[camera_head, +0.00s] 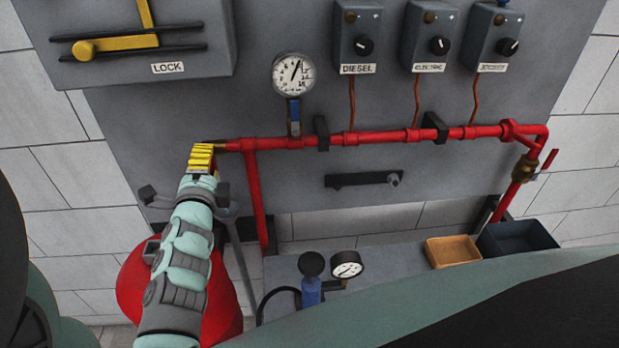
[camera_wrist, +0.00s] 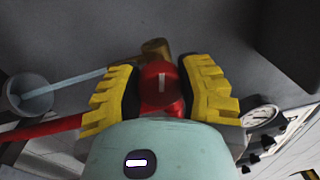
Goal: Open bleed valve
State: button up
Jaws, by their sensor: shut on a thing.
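My gripper (camera_head: 202,158) is at the left end of the red pipe (camera_head: 375,136) on the grey panel. In the wrist view, its yellow and black fingers (camera_wrist: 160,95) are closed around a red valve handle (camera_wrist: 160,78) with a light mark on its face. A brass fitting (camera_wrist: 155,48) shows just beyond the handle. In the head view my gripper hides the handle, and a bit of brass (camera_head: 216,146) shows at the pipe end. I cannot tell how far the handle is turned.
A pressure gauge (camera_head: 294,74) stands above the pipe, right of my gripper. A yellow lock lever (camera_head: 110,44) is at upper left. A brass valve (camera_head: 523,168) with a red lever is at the far right. A wooden box (camera_head: 453,251) and dark bin (camera_head: 517,239) sit below.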

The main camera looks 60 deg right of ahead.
jog(key=n, duration=0.4)
jog(key=shift+t, duration=0.3)
jog(key=n+b, duration=0.1)
jog(key=n, duration=0.4)
jog(key=shift+f+y, duration=0.1)
jog(key=shift+y, duration=0.2)
jog(key=n, duration=0.3)
jog(key=shift+n, duration=0.3)
jog(key=shift+f+n+y+b, duration=0.1)
jog(key=shift+n+y+b, duration=0.45)
jog(key=shift+n, duration=1.35)
jog(key=o, duration=1.2)
